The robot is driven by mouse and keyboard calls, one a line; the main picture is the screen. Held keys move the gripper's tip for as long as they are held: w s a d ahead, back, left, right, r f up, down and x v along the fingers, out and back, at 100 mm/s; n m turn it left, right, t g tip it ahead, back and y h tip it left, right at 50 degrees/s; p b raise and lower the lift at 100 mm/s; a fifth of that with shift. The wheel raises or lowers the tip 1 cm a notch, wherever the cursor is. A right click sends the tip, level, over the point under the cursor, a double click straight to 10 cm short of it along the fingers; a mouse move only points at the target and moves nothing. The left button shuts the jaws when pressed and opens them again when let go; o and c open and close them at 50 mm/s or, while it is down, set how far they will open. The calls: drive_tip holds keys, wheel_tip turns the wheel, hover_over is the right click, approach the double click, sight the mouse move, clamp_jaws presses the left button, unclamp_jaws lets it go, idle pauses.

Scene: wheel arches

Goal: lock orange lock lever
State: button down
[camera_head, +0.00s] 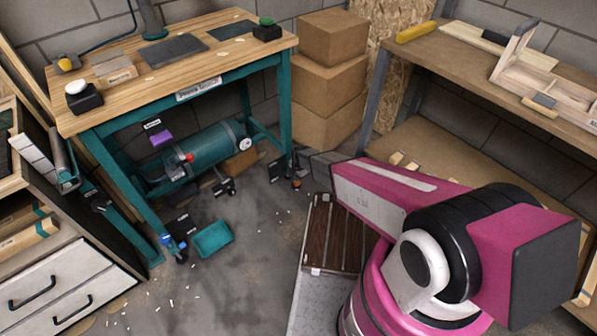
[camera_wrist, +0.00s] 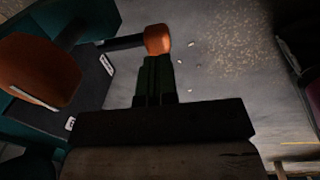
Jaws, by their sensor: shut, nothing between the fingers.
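The orange lock lever (camera_head: 296,184) is a small orange tip low by the workbench's right front leg. In the wrist view its orange end (camera_wrist: 158,39) sits on a dark bar running left toward teal framework. My gripper (camera_wrist: 154,60) is shut and empty, its dark fingers pointing at this orange end from just below it in the picture. Contact between them cannot be told. A larger orange rounded part (camera_wrist: 38,70) is at the left; what it is remains unclear. In the head view my gripper cannot be made out; my pink arm reaches toward that leg.
The teal workbench (camera_head: 190,95) stands over a teal tank (camera_head: 212,148). A blue lever (camera_head: 172,243) is at its left front leg, near a teal tray (camera_head: 212,238). Cardboard boxes (camera_head: 322,75) stand behind. Concrete floor (camera_head: 255,225) is open in front.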

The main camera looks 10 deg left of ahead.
sight(298, 183)
drive_tip(key=shift+f, duration=1.25)
drive_tip(key=shift+s+d+f, duration=0.15)
drive_tip(key=shift+f, duration=0.6)
drive_tip(key=shift+r, duration=0.1)
drive_tip(key=shift+r, duration=0.65)
drive_tip(key=shift+s+r, duration=0.1)
drive_tip(key=shift+r, duration=0.25)
wheel_tip(298, 183, up, 13)
drive_tip(key=s+d, duration=0.2)
drive_tip(key=shift+d, duration=0.4)
